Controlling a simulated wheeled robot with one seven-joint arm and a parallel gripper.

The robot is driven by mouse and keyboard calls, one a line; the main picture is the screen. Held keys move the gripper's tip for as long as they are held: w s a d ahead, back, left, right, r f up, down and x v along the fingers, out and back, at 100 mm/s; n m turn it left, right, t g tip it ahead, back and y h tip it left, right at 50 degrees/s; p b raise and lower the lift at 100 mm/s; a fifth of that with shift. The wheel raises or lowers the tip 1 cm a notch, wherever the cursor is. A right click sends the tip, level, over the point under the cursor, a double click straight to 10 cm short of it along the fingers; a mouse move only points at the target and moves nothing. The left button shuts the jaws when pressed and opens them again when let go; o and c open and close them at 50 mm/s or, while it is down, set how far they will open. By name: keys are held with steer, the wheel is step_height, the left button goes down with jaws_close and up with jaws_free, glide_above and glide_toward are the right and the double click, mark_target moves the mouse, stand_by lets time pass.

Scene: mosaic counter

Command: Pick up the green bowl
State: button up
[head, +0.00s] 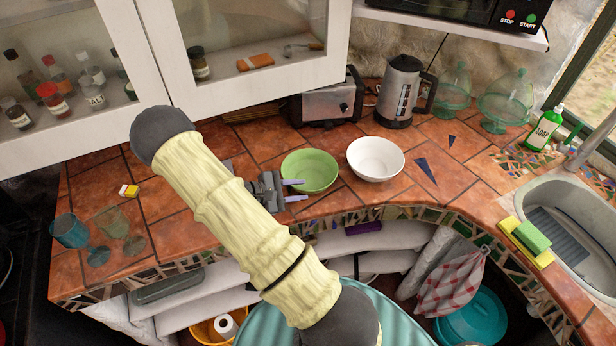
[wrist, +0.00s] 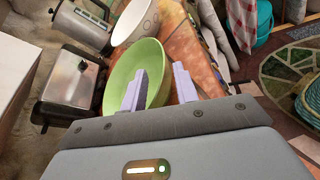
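The green bowl (head: 311,171) stands upright on the tiled counter, left of a white bowl (head: 375,158). It looks empty. My gripper (head: 304,190) is at the bowl's left, near side, with its two lavender fingers pointing at it. One finger overlaps the bowl's left edge in the head view; the other is just below it. In the wrist view the green bowl (wrist: 122,67) lies just beyond my gripper (wrist: 158,82), partly hidden by the fingers. The fingers are apart with nothing held between them. I cannot tell whether a finger touches the bowl.
A toaster (head: 327,103) and a kettle (head: 400,92) stand behind the bowls. Glasses (head: 117,228) stand at the left. Glass domes (head: 507,98), a soap bottle (head: 545,130) and the sink (head: 575,215) are at the right. The counter right of the white bowl is mostly clear.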

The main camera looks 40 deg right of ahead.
mark_target(312, 191)
steer(key=x, duration=0.1)
steer(key=p+x, duration=0.1)
steer(key=x, duration=0.1)
steer(key=p+x, duration=0.1)
steer(key=shift+s+d, duration=0.3)
steer(key=shift+s, duration=0.1)
steer(key=shift+f, duration=0.15)
steer(key=shift+w, duration=0.1)
jaws_close()
